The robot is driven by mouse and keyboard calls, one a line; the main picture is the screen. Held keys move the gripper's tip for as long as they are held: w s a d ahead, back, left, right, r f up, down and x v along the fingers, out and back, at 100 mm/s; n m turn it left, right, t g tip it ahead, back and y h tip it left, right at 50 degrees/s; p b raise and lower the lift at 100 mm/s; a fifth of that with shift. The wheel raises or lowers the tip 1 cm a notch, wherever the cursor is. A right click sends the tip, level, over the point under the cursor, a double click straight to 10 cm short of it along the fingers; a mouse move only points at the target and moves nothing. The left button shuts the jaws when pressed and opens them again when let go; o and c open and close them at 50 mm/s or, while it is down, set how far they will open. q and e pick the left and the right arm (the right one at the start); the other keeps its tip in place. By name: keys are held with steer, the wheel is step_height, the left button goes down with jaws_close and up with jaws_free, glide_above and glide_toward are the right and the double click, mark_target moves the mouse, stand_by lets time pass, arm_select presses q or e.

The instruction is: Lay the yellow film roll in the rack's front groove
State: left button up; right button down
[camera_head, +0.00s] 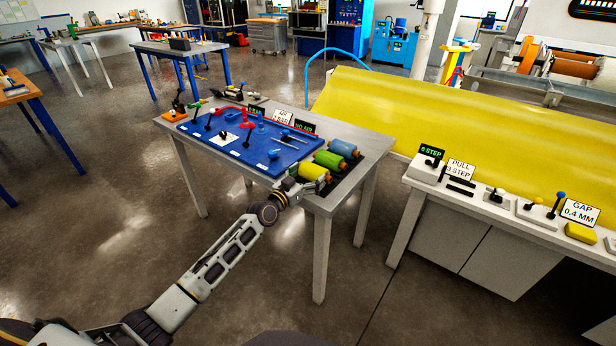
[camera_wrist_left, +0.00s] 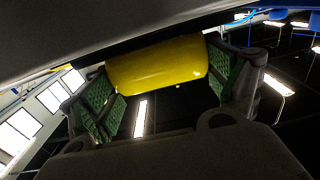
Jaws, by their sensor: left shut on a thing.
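The yellow film roll (camera_head: 314,172) is at the front of a row of rolls near the right end of the grey table. My left gripper (camera_head: 303,184) reaches it from the front and is shut on it. In the left wrist view the yellow roll (camera_wrist_left: 157,65) spans the space between the green-padded fingers of the left gripper (camera_wrist_left: 165,85). The green roll (camera_head: 329,159) and the blue roll (camera_head: 343,148) lie behind it. The rack is mostly hidden by the rolls. I cannot tell whether the yellow roll touches its front groove. My right gripper is not in view.
A blue board (camera_head: 242,141) with levers and small fittings covers most of the grey table (camera_head: 375,146). Small signs stand along its back. To the right, a white bench (camera_head: 423,180) carries levers and signs before a wide yellow film sheet (camera_head: 430,125).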

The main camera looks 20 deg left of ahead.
arm_select(q)
steer(key=shift+f, duration=0.1)
stand_by(0.3)
steer(key=o, duration=0.8)
steer(key=shift+f, duration=0.1)
steer(key=shift+o, duration=0.9)
